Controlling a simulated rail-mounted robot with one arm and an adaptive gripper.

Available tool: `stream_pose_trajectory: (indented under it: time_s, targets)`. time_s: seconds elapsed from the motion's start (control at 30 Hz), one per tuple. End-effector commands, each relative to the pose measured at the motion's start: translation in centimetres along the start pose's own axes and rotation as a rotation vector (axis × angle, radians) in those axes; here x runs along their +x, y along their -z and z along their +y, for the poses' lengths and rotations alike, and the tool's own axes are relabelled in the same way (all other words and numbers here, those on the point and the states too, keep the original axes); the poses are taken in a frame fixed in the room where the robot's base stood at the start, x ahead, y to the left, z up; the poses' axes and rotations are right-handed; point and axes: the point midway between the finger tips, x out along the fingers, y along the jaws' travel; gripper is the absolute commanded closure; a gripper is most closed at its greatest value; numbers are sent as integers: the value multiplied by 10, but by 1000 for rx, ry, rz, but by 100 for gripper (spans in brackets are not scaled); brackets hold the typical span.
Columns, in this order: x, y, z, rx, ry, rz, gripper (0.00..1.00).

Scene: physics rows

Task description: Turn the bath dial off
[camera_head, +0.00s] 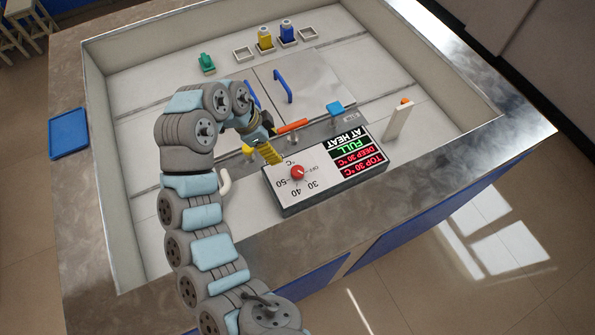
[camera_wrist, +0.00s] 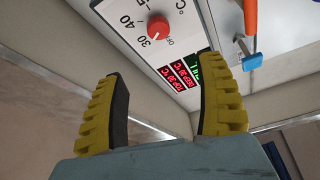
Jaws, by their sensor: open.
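The bath dial is a red knob (camera_head: 297,172) on the white sloped face of a control box (camera_head: 327,188). Printed marks 30, 40, 50 and OFF surround it. It also shows at the top of the wrist view (camera_wrist: 158,27). I cannot tell clearly which mark it points to. My gripper (camera_head: 261,151) has yellow fingers and is just up and left of the knob in the head view. In the wrist view its two fingers (camera_wrist: 160,70) are spread with nothing between them, and the knob is beyond the tips, apart from them.
A lit display (camera_head: 361,160) reads TOP 30 °C, DEEP 30 °C, FULL, AT HEAT. An orange-handled item (camera_head: 292,126) and a blue tap-like part (camera_head: 335,108) are behind the box. A white post with orange top (camera_head: 398,120) stands right. A lid with blue handle (camera_head: 283,86) lies farther back.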

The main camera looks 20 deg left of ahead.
Motion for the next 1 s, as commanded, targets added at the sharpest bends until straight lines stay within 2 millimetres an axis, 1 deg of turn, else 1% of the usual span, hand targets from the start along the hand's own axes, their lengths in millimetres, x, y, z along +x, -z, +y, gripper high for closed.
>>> stream_pose_trajectory:
  time_s: [0.17, 0.57, 1.0]
  targets:
    - [9, -2, 2, 3, -7, -2, 29]
    - [56, -3, 2, 0, -6, -1, 29]
    - [128, 0, 2, 1, -7, -2, 29]
